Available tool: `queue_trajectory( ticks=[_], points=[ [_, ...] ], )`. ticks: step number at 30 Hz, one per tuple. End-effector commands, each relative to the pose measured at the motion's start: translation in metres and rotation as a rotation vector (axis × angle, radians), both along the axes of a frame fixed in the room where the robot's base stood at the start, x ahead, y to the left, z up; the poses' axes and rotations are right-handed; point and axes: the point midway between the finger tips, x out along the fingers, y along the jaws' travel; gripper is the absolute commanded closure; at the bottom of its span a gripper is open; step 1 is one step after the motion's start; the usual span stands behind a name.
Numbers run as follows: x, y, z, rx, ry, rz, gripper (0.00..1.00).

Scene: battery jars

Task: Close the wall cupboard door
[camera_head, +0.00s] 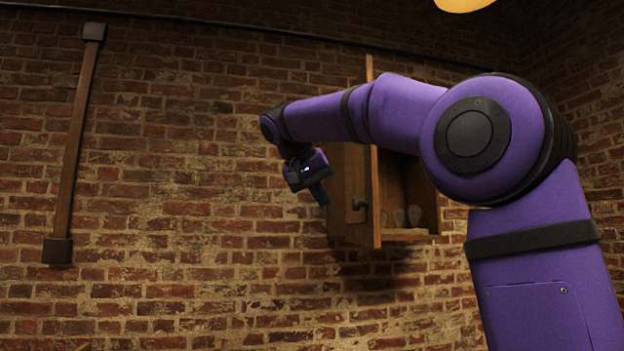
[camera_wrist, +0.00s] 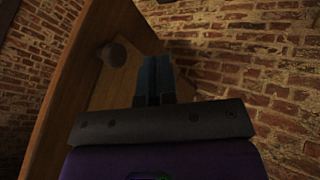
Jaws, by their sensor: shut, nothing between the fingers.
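The wooden wall cupboard (camera_head: 408,237) hangs on the brick wall, partly hidden behind my arm. Its door (camera_head: 375,190) stands open, swung out at the left side of the cupboard, with a dark round knob (camera_head: 359,203) on its left-facing side. My gripper (camera_head: 320,196) is to the left of the door, pointing down, with a visible gap to the knob. In the wrist view the fingers (camera_wrist: 154,82) are together and empty. The door (camera_wrist: 72,85) fills the left of that view, with the knob (camera_wrist: 114,54) left of the fingertips.
Small glass-like jars (camera_head: 414,215) stand inside the cupboard, near its open front. A wooden strip with dark end blocks (camera_head: 74,140) is fixed to the brick wall at the left. A lamp (camera_head: 464,4) shows at the top.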

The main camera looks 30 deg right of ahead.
Motion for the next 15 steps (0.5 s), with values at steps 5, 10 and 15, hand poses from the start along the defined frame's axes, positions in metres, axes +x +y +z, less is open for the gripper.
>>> queue_trajectory(
  ticks=[5, 10, 15],
  points=[
    [-0.004, -0.023, -0.013, 0.0, -0.003, -0.004, 1.0],
    [-0.013, -0.039, -0.012, 0.0, -0.001, -0.002, 1.0],
    [-0.016, -0.046, -0.012, 0.0, -0.001, -0.001, 1.0]
  ],
)
